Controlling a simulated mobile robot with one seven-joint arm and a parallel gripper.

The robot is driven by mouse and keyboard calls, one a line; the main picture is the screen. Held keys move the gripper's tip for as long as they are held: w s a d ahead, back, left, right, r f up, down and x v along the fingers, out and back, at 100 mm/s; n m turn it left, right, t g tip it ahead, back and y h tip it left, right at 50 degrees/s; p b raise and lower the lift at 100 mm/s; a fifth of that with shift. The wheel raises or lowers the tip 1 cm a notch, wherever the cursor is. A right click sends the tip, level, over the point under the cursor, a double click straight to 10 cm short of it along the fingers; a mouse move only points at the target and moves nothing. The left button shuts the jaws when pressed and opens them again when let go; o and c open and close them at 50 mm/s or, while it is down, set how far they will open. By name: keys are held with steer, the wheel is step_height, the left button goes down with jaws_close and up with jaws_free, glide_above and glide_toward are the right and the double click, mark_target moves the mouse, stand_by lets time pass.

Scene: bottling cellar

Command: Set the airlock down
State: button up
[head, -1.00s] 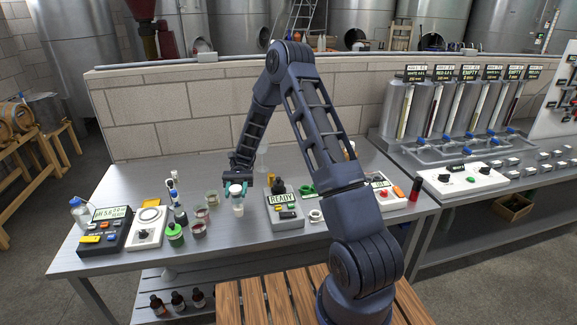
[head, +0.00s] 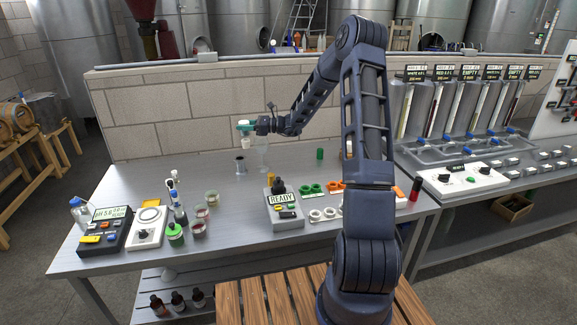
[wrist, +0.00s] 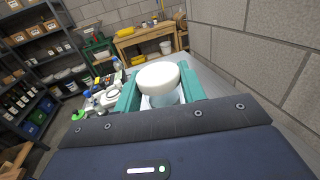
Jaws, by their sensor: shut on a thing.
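My gripper (head: 245,125) is raised above the back of the steel bench, with its teal fingers pointing left. It is shut on the airlock (head: 246,144), a small whitish piece that hangs below the fingers, clear of the bench top. In the wrist view the airlock's round white cap (wrist: 158,76) shows between the teal fingers, with a translucent body under it. The airlock's lower end is hidden in the wrist view.
A clear bottle (head: 262,156) and a small metal cup (head: 240,164) stand below my gripper. The READY device (head: 283,212) and green rings (head: 311,189) are nearer. A block wall (head: 180,125) rises behind. Bench (head: 135,190) left of the cup is bare.

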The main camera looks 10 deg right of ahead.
steer(key=w+d+r+m+t+h, duration=0.1)
steer(key=w+d+m+t+h, duration=0.25)
steer(key=d, duration=0.75)
steer(key=w+d+r+m+t+h, duration=0.1)
steer(key=w+d+r+m+t, duration=0.15)
steer(key=w+d+t, duration=0.6)
step_height(320, 180, down, 21)
steer(key=s+d+g, duration=0.2)
steer(key=g, duration=0.1)
steer(key=shift+r+g, duration=0.15)
steer(key=shift+g, duration=0.25)
steer(key=o, duration=1.2)
steer(key=shift+o, duration=0.2)
